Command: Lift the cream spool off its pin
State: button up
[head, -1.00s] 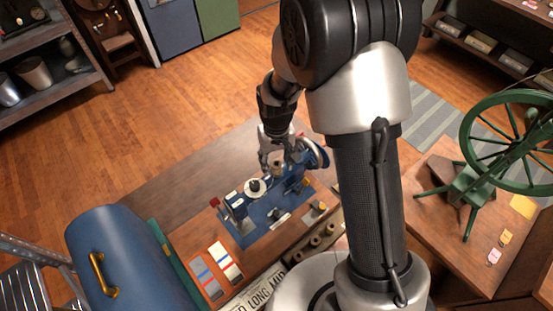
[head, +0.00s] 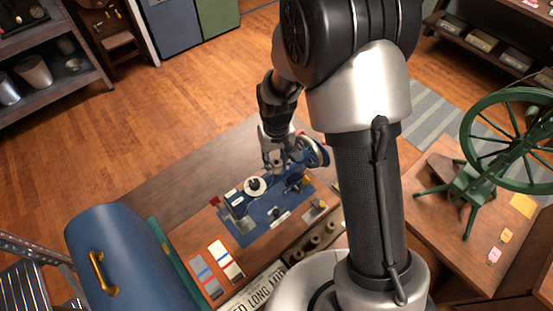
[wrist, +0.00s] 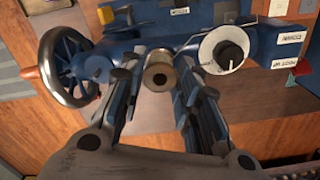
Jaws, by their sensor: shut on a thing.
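The blue sewing machine (wrist: 185,48) lies below and around the spool.
The machine's spoked handwheel (wrist: 68,66) stands close at left in the wrist view. A white disc with a black knob (wrist: 224,50) is close at right. In the head view, a blue domed case (head: 130,250) and striped cards (head: 225,262) lie toward the lower left.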

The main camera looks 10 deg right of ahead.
jog(key=shift+r, duration=0.15)
jog(key=shift+r+p, duration=2.4)
jog(key=shift+r, duration=0.8)
